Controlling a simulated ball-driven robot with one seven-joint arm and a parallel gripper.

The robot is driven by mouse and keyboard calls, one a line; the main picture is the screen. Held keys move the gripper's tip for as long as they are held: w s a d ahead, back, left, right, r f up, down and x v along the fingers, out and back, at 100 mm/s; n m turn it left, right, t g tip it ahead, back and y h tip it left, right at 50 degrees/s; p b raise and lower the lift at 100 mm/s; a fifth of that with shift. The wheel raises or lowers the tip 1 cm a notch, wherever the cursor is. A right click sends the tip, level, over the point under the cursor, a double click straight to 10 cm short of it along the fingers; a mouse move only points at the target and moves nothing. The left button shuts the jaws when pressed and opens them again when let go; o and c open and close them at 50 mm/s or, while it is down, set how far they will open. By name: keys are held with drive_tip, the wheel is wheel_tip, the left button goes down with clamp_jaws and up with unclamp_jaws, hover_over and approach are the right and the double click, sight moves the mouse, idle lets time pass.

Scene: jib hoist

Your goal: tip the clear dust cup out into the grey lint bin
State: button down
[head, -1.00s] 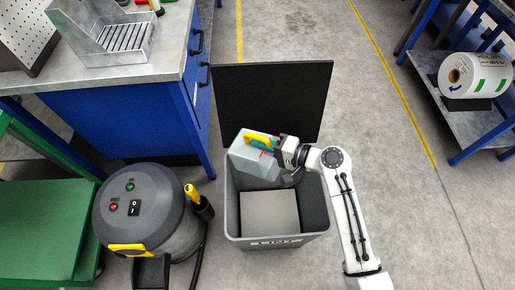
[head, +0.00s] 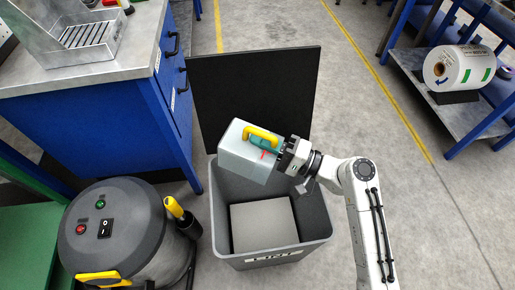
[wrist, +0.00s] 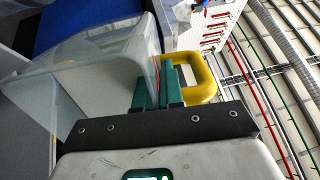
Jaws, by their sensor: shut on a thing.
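The clear dust cup (head: 243,158) is a boxy see-through container with a yellow handle (head: 262,134). It is held above the grey lint bin (head: 322,222), over its back left part, and looks tilted. My gripper (head: 280,149) is shut on the cup at its handle side. In the wrist view the green finger pads (wrist: 158,88) sit at the yellow handle, and the clear cup wall (wrist: 85,72) spreads to the left. The bin is open, its black lid standing up behind, and a flat grey block lies inside. Whether the cup holds dust I cannot tell.
A grey and black vacuum body (head: 112,228) stands left of the bin. A blue cabinet (head: 100,120) with a metal top is at the back left. The black lid (head: 255,92) rises behind the cup.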

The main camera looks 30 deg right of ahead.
drive_tip(key=shift+s+d+t+y+b, duration=0.5)
drive_tip(key=shift+t+y+b, duration=0.1)
drive_tip(key=shift+b, duration=1.55)
drive_tip(key=shift+s+d+r+t+y+b, duration=0.15)
drive_tip(key=shift+s+r+t+y+b, duration=0.15)
drive_tip(key=shift+b, duration=0.45)
idle(0.4)
